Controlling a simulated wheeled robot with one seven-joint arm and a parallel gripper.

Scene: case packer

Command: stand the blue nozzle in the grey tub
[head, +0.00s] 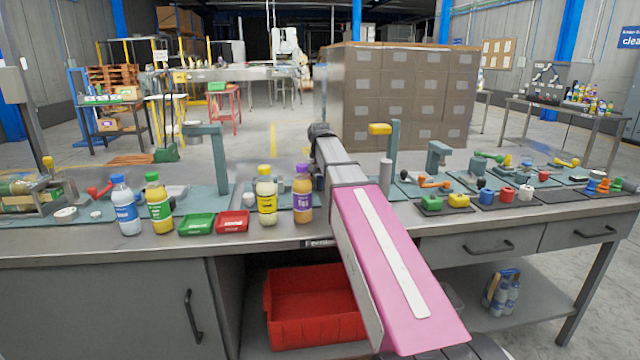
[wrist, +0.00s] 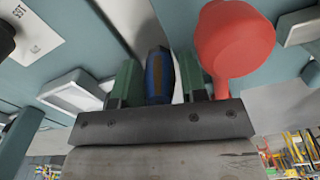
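In the wrist view my gripper (wrist: 158,82) has its two green fingers on either side of a blue piece, which looks like the blue nozzle (wrist: 157,72). A pale grey, shallow open container (wrist: 75,93), possibly the grey tub, lies to the left of the fingers, apart from the nozzle. In the head view my arm hides the gripper and the piece, and I cannot pick out the grey tub for certain.
A red rounded thing with a stem (wrist: 235,40) is close beside the right finger. Bottles, including an orange one (head: 302,195), and green (head: 197,224) and red trays (head: 233,222) line the bench front. A teal post (head: 393,150) rises behind my arm.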

